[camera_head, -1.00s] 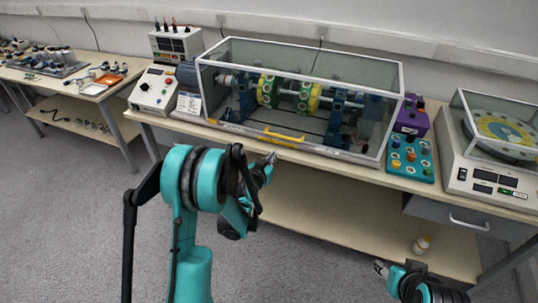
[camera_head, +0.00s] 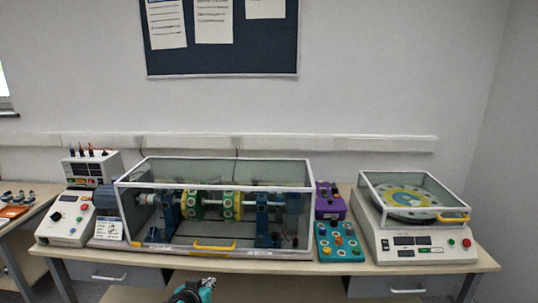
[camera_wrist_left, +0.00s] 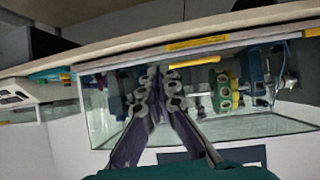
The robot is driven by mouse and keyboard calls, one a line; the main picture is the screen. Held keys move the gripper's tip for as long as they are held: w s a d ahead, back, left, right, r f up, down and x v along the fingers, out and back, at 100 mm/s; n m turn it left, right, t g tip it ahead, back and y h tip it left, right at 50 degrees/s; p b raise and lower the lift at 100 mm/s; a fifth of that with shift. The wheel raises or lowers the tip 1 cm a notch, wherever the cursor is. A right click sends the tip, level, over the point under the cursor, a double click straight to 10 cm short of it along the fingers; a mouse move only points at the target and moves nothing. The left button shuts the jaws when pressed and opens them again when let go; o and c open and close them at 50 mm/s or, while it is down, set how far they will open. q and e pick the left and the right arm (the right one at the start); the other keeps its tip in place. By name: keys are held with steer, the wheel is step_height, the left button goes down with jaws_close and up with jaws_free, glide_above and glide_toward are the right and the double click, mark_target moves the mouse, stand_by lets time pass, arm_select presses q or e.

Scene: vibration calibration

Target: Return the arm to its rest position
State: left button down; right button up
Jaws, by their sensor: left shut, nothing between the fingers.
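My left gripper (camera_head: 208,284) shows only as a small tip at the bottom edge of the head view, above a bit of my teal arm. It is in front of the bench. In the left wrist view its two dark fingers (camera_wrist_left: 157,82) are together with nothing between them. They show in front of the glass-covered rotor rig, apart from it as far as I can see. Most of my left arm is below the head view. My right gripper is not in view.
The bench (camera_head: 330,277) carries the glass-covered rotor rig (camera_head: 215,250), a control box (camera_head: 62,222), a purple box (camera_head: 330,203), a teal tray of knobs (camera_head: 340,242) and a balancing machine (camera_head: 425,250). A side table (camera_head: 38,205) stands at left.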

arm_select(q)
steer(key=s+n+g+y, duration=0.1)
steer(key=s+g, duration=0.3)
steer(key=s, duration=2.2)
steer(key=shift+r+y, duration=0.15)
steer(key=shift+y, duration=0.15)
steer(key=shift+d, duration=0.1)
